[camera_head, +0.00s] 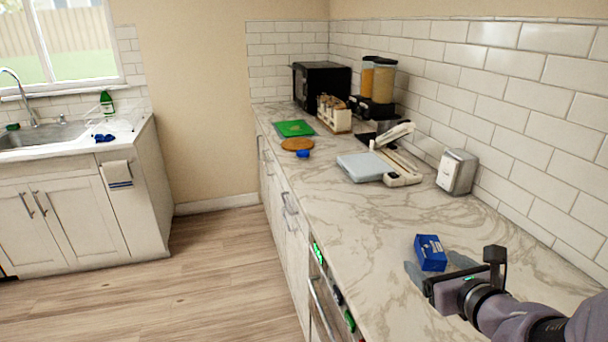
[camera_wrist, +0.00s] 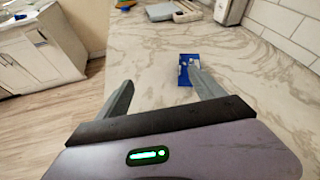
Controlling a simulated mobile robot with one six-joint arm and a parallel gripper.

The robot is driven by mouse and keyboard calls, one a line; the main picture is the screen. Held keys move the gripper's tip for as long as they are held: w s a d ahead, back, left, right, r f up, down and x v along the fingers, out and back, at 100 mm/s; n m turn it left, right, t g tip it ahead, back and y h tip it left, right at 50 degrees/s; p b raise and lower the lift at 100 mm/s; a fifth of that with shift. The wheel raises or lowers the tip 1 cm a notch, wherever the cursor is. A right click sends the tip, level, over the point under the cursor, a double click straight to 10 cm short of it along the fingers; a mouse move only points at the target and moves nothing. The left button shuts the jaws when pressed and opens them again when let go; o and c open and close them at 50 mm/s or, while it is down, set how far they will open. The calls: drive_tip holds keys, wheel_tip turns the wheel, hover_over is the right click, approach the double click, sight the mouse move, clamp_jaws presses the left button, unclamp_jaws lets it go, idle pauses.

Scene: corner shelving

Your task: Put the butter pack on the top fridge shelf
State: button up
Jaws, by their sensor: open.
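The butter pack, a small blue box (camera_head: 430,252), lies on the marble counter near the front right of the head view. In the wrist view the blue box (camera_wrist: 183,69) is ahead of my gripper, partly hidden behind the right finger. My gripper (camera_head: 437,268) is open and empty, low over the counter on the near side of the box. In the wrist view the fingers of my gripper (camera_wrist: 162,80) are spread wide, with bare counter between them. I cannot tell whether the right finger touches the box. No fridge shelf can be made out in either view.
The counter (camera_head: 350,240) is clear left of the box. Farther back are a white dispenser (camera_head: 457,172), a scale-like grey tray (camera_head: 364,167), a brown board (camera_head: 297,144), a green board (camera_head: 295,128) and a black microwave (camera_head: 320,82). A tiled wall runs along the right.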

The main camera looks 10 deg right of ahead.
sight(432, 249)
drive_tip(key=s+d+f+m+h, duration=0.1)
drive_tip(key=d+f+m+h, duration=0.15)
drive_tip(key=d, duration=0.25)
drive_tip(key=shift+m, duration=0.55)
drive_tip(key=p+x, duration=0.1)
drive_tip(key=x, duration=0.4)
drive_tip(key=p+x, duration=0.2)
drive_tip(key=x, duration=0.4)
drive_tip(key=f+p+x, duration=0.1)
drive_tip(key=p+x, duration=0.1)
drive_tip(key=x, duration=0.4)
drive_tip(key=shift+s+r, duration=0.1)
clamp_jaws()
